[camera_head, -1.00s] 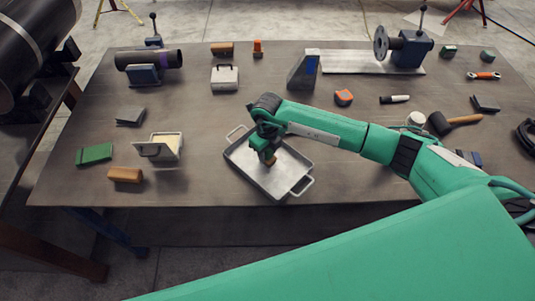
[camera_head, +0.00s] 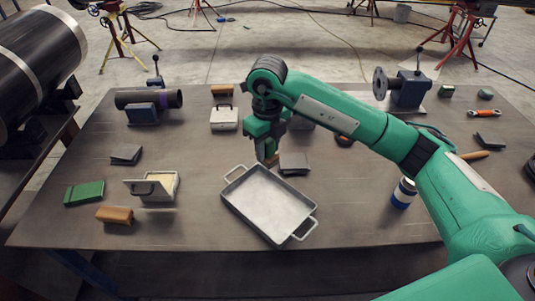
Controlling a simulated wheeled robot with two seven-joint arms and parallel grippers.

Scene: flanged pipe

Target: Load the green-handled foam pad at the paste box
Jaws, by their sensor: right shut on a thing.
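My right gripper (camera_head: 266,148) is above the far edge of a grey metal tray (camera_head: 235,205). It is shut on a small piece that I take to be the green-handled foam pad (camera_head: 271,161). Only its tan-brown lower end shows clearly; a green handle cannot be told from my green fingers. My left gripper is not in view.
A green block (camera_head: 84,193) and a brown block (camera_head: 115,215) lie near the paste box. A dark grey block (camera_head: 294,164) lies just right of the gripper. A white lidded box (camera_head: 224,118) stands behind. A blue-and-white bottle (camera_head: 403,193) is at right. Table between paste box and tray is clear.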

